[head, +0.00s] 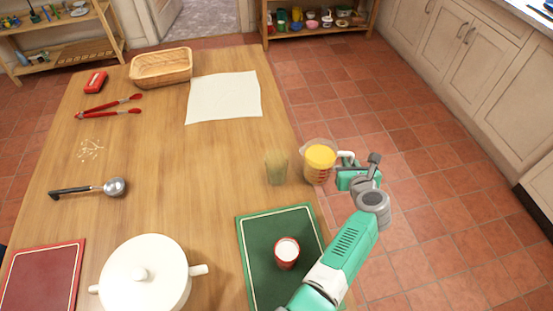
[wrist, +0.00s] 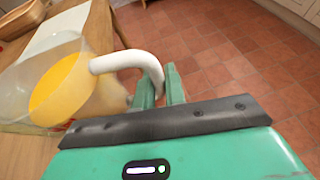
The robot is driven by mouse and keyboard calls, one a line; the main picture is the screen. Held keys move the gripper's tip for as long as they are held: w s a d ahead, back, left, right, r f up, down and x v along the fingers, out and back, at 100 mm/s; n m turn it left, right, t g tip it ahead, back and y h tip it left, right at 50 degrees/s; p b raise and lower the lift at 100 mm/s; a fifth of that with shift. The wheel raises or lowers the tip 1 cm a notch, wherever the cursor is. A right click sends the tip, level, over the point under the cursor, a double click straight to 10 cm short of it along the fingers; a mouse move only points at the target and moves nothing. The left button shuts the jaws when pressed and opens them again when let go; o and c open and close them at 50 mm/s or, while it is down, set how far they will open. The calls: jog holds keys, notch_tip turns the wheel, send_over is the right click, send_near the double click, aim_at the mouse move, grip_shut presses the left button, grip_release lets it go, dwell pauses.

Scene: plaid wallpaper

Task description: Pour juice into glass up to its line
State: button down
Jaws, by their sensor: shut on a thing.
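A clear measuring jug (head: 319,172) holds yellow-orange juice (head: 320,156) and has red markings on its side. It looks about upright at the table's right edge; I cannot tell whether it touches the table. My gripper (head: 346,170) is shut on the jug's white handle (wrist: 128,61), on the side away from the table. The jug's juice also shows in the wrist view (wrist: 62,88). The glass (head: 277,168), greenish and see-through, stands upright on the table just left of the jug, a small gap apart. No juice shows in it. Its line is too small to make out.
Mid-table is clear.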

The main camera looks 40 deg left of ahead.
aim_at(346, 152)
jog(key=shift+r, duration=0.2)
jog(key=r+n+p, duration=0.1)
jog(key=r+p, duration=0.1)
jog(key=s+a+r+t+p, duration=0.1)
jog(key=r+p, duration=0.1)
jog(key=r+n+h+p, duration=0.1)
jog(key=shift+s+a+r+n+p, duration=0.3)
jog(key=shift+r+p, duration=0.1)
jog(key=shift+s+a+r+n+t+h+p, duration=0.1)
jog(key=shift+s+a+r+n+t+p, duration=0.05)
jog(key=shift+r+p, duration=0.35)
jog(key=shift+s+a+r+n+t+h+p, duration=0.1)
jog(key=shift+s+a+r+n+p, duration=0.1)
jog(key=shift+r+p, duration=0.25)
jog(key=shift+s+a+r+n+t+h+p, duration=0.1)
jog(key=shift+r+n+t+p, duration=0.05)
jog(key=shift+r+p, duration=0.35)
jog(key=shift+r, duration=0.1)
jog(key=shift+s+a+r+n+t+h+p, duration=0.1)
jog(key=shift+s+a+r+n+t+p, duration=0.2)
jog(key=shift+r+p, duration=0.45)
jog(key=shift+s+a+r+n+t+h+p, duration=0.15)
jog(key=shift+s+a+r+n+p, duration=0.3)
jog(key=shift+r+p, duration=0.25)
jog(key=shift+s+a+r+n+t+h+p, duration=0.1)
jog(key=shift+s+a+r+n+t+p, duration=0.2)
jog(key=shift+r+p, duration=0.4)
dwell(3.0)
